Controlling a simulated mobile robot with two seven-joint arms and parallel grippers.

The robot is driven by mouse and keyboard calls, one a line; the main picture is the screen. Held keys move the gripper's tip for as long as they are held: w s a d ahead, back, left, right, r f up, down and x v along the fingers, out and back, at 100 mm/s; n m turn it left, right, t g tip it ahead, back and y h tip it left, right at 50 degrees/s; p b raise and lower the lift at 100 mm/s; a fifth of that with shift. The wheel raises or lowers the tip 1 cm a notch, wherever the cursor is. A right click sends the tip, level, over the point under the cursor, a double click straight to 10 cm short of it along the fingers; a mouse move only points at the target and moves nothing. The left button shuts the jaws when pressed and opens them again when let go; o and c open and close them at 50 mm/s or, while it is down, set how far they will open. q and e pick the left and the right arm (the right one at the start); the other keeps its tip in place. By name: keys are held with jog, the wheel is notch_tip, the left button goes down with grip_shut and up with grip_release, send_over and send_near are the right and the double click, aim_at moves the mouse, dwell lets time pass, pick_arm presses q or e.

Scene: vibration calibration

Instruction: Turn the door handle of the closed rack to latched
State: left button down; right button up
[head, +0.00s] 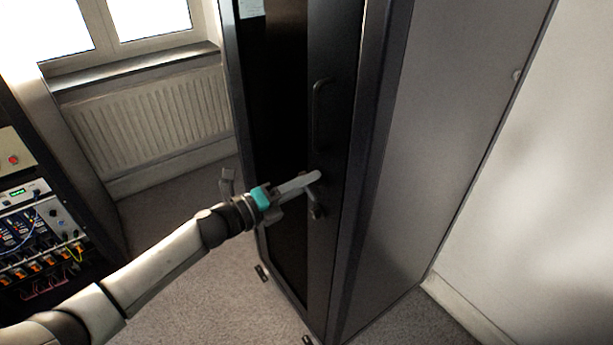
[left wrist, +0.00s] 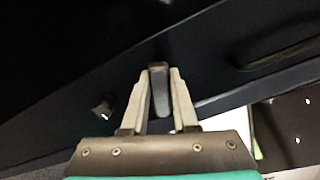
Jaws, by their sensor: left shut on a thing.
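The tall dark rack (head: 400,150) stands in the middle of the head view with its door (head: 338,110) shut. My left gripper (head: 311,181) is at the door's edge strip, below a long vertical pull bar (head: 318,115). In the left wrist view, my left gripper (left wrist: 158,72) is shut on the door handle (left wrist: 160,98), a dark grey lever between its two fingers. The fingers hide much of the handle in the head view, so its exact angle is hard to tell. A small knob (left wrist: 103,107) sits on the door beside the handle. My right gripper is not in view.
An equipment rack (head: 35,230) with cables and lit panels stands at the far left. A radiator (head: 150,115) is under the window behind. A pale wall (head: 545,190) is on the right. The carpet between the racks is clear apart from my left arm above it.

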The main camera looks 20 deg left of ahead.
pick_arm(q)
jog(key=n+p, duration=0.1)
jog(key=n, duration=0.3)
jog(key=shift+f, duration=0.15)
jog(key=shift+p, duration=0.3)
dwell(0.3)
jog(key=c, duration=0.7)
grip_release()
jog(key=shift+a+f, duration=0.1)
jog(key=v, duration=1.5)
